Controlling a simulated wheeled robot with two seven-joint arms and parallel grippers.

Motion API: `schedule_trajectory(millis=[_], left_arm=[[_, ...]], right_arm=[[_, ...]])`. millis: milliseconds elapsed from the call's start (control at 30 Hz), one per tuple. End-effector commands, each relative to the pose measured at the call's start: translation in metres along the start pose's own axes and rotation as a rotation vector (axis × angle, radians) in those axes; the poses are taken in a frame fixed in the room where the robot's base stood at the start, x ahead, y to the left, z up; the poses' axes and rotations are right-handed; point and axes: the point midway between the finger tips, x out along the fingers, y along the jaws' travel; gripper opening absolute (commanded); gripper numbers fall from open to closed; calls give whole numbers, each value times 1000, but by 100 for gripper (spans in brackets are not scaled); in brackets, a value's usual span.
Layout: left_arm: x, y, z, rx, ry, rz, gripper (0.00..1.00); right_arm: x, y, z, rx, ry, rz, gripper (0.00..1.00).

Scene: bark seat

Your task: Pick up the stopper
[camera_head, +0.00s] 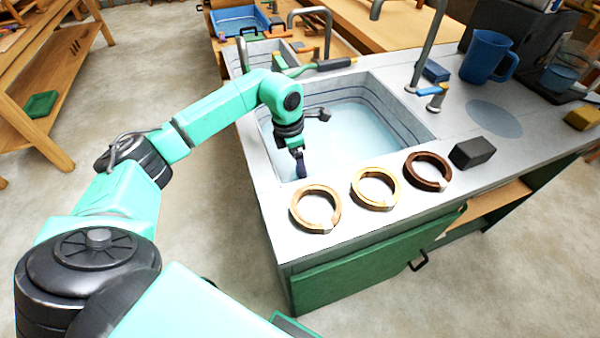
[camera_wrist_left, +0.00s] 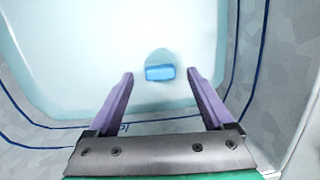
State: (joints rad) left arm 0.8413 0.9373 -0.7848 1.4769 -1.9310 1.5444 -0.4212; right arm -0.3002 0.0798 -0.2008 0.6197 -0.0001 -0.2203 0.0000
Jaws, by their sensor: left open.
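In the left wrist view the stopper (camera_wrist_left: 160,73) is a small blue block on a round pale patch at the bottom of the sink (camera_wrist_left: 60,100). It lies beyond my left fingertips, centred between the two purple fingers in the picture. My left gripper (camera_head: 301,172) is open and empty. In the head view it points down inside the near left part of the sink (camera_head: 405,122), which holds pale blue water. I cannot make out the stopper in the head view. My right gripper is not in view.
Three open rings, two light (camera_head: 314,208) (camera_head: 376,187) and one dark (camera_head: 428,170), lie along the counter's front edge beside a dark block (camera_head: 472,152). A tap (camera_head: 430,50), blue block (camera_head: 435,71) and blue jug (camera_head: 487,57) stand behind and right of the sink.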

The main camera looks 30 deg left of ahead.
Motion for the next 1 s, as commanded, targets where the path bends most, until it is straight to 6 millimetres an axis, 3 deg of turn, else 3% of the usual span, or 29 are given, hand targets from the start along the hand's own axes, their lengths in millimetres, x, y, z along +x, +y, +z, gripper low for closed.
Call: schedule_trajectory(millis=[133, 367, 600, 1000], left_arm=[[25, -2, 0, 0, 1, -3, 85], [30, -1, 0, 1, 0, 0, 85], [30, -1, 0, 1, 0, 0, 0], [19, 0, 2, 0, -2, 1, 0]], right_arm=[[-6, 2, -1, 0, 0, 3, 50], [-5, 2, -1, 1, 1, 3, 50], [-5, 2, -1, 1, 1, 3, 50], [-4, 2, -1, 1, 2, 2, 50]])
